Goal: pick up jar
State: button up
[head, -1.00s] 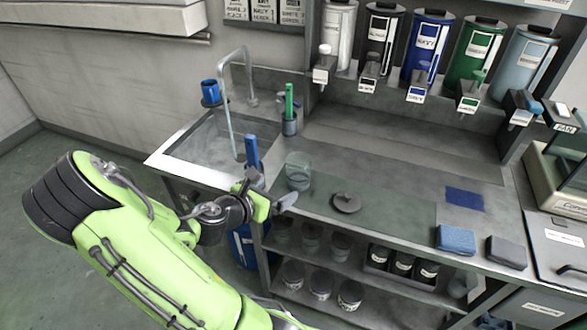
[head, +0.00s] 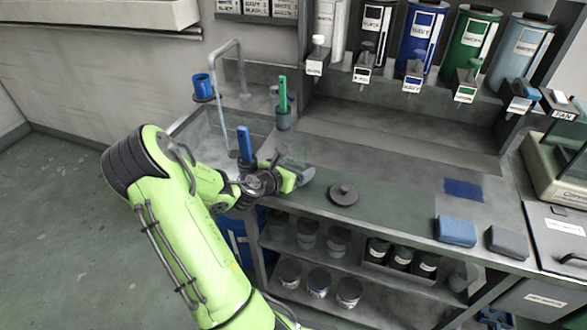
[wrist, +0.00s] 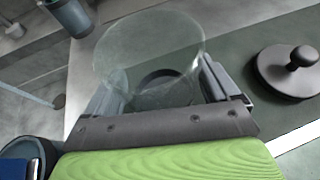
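The jar is clear glass with a wide round mouth, standing open on the counter (head: 400,200). In the wrist view the jar (wrist: 150,48) sits between my two fingers, one at its left side and one at its right. In the head view my gripper (head: 297,178) is at the counter's left part and hides most of the jar. My gripper (wrist: 160,92) looks open around the jar; I cannot tell whether the fingers touch the glass.
A round grey lid with a knob (head: 343,194) lies just right of the gripper. A cup with a green-handled tool (head: 283,105) stands behind. The sink (head: 205,130) is at left. Blue (head: 456,231) and grey (head: 507,242) pads lie at the front right.

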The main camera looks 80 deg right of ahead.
jog(key=c, duration=0.9)
